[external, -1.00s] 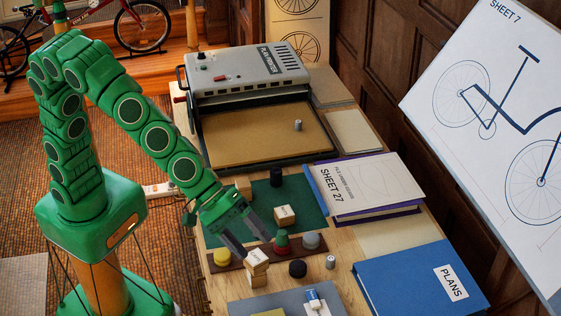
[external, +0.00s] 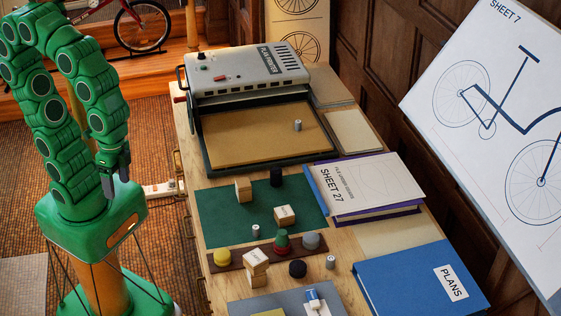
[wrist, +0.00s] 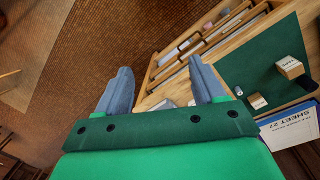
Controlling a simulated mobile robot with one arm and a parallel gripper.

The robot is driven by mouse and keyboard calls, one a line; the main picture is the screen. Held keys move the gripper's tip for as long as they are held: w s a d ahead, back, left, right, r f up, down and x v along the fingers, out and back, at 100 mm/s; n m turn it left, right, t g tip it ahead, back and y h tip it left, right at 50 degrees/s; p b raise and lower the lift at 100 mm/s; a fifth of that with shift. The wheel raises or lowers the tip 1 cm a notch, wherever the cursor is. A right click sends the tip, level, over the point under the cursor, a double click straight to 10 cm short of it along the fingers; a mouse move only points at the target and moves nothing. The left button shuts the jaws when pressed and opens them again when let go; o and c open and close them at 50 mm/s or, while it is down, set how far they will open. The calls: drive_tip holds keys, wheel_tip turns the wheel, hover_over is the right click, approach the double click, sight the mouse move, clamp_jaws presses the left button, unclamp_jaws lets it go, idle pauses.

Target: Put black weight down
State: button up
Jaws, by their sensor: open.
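A round black weight (external: 298,269) sits on the desk, in front of a dark brown strip (external: 238,255) that bears a yellow weight (external: 222,256), a red and green one (external: 282,240) and a grey one (external: 310,241). A taller black cylinder (external: 276,177) stands on the green mat's back edge; I cannot tell what it is. My gripper (external: 115,186) hangs fingers down, left of the desk and apart from everything on it. In the wrist view my gripper (wrist: 160,72) is open, with nothing between its fingers.
The green mat (external: 222,220) holds wooden blocks (external: 243,190) and a small metal cylinder (external: 255,231). A plan printer (external: 245,72) is at the back; books (external: 420,278) lie at right. The mat's left part is clear.

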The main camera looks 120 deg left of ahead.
drive_tip(key=s+a+m+g+y, duration=0.1)
drive_tip(key=s+a+m, duration=0.1)
drive_tip(key=s, duration=0.5)
drive_tip(key=shift+s+a+m+g, duration=0.15)
drive_tip(key=shift+a+m+g, duration=0.15)
drive_tip(key=shift+a, duration=0.05)
idle(0.6)
